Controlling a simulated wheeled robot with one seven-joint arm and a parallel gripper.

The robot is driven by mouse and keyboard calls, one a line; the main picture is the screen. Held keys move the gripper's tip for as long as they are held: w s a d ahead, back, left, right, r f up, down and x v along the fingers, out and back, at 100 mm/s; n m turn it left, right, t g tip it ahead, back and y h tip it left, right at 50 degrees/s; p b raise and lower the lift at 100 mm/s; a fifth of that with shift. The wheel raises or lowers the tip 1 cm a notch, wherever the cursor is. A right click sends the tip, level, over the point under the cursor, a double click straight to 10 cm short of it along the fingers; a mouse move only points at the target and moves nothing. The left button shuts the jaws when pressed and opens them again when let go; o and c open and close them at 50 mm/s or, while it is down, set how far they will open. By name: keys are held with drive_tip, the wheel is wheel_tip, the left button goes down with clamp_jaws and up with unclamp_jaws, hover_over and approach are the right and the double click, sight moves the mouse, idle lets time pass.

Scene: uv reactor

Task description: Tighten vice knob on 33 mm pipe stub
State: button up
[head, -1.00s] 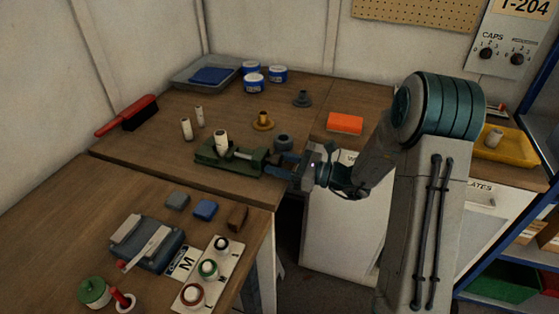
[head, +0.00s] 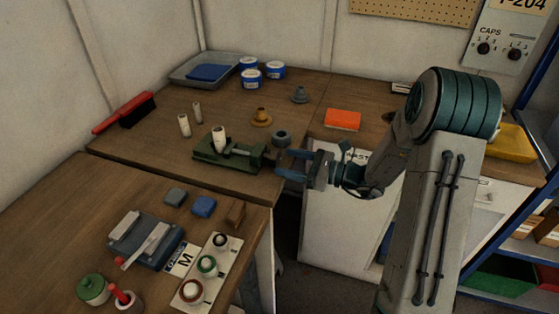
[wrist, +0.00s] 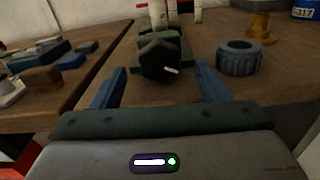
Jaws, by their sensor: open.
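The green vice (head: 228,154) lies on the wooden bench near its front right edge. A white pipe stub (head: 219,139) stands upright at the vice's jaws; whether they grip it tightly I cannot tell. The vice's dark knob (wrist: 160,62) with a pale mark faces my gripper in the wrist view; in the head view the knob end (head: 270,156) points right. My gripper (head: 280,165) is open, with blue fingers. In the wrist view its fingers (wrist: 155,80) are on either side of the knob's line, short of it and apart from it.
A dark ring (head: 281,138) sits on the bench close to the right of the vice, and also shows in the wrist view (wrist: 240,60). An ochre flanged part (head: 261,119) stands behind. Two more pale stubs (head: 184,125) stand to the left.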

drive_tip(key=v, duration=1)
drive_tip(key=shift+b, duration=0.3)
drive_tip(key=p+x, duration=0.4)
drive_tip(key=x, duration=0.8)
drive_tip(key=shift+w+a+r, duration=0.1)
drive_tip(key=shift+a, duration=0.15)
drive_tip(key=c, duration=1)
